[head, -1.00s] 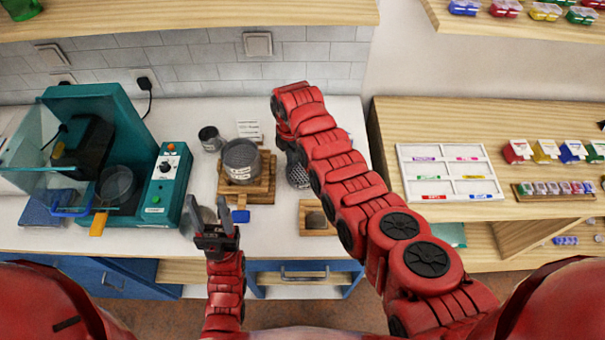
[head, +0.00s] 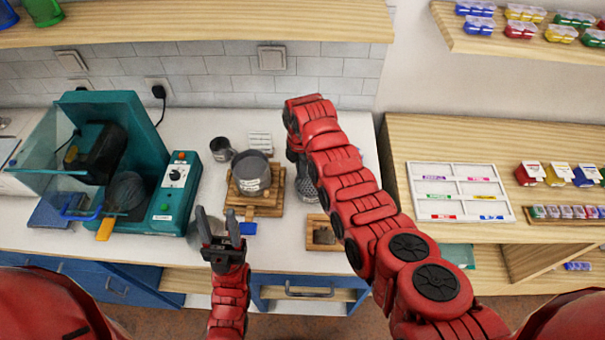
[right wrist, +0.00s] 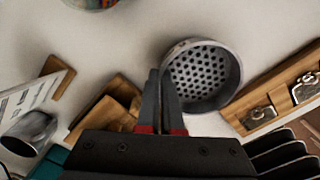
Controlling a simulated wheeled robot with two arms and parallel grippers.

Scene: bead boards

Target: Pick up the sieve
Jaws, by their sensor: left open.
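The sieve is a grey metal cup with a perforated bottom (right wrist: 203,77), seen in the right wrist view just beyond and right of my right gripper's fingertips. In the head view the sieve (head: 307,188) stands on the white counter, partly hidden by my right arm. My right gripper (right wrist: 161,72) has its two fingers close together, overlapping the sieve's left rim in the picture; whether they touch or grip it is unclear. In the head view my right arm hides these fingers. My left gripper (head: 217,216) is open and empty above the counter's front edge.
A grey pot (head: 252,170) stands on a wooden board (head: 276,203) left of the sieve. A small metal cup (head: 221,149) is behind. A wooden block (head: 318,232) lies in front of the sieve. A teal machine (head: 175,205) stands left; a wooden shelf unit (head: 440,140) stands right.

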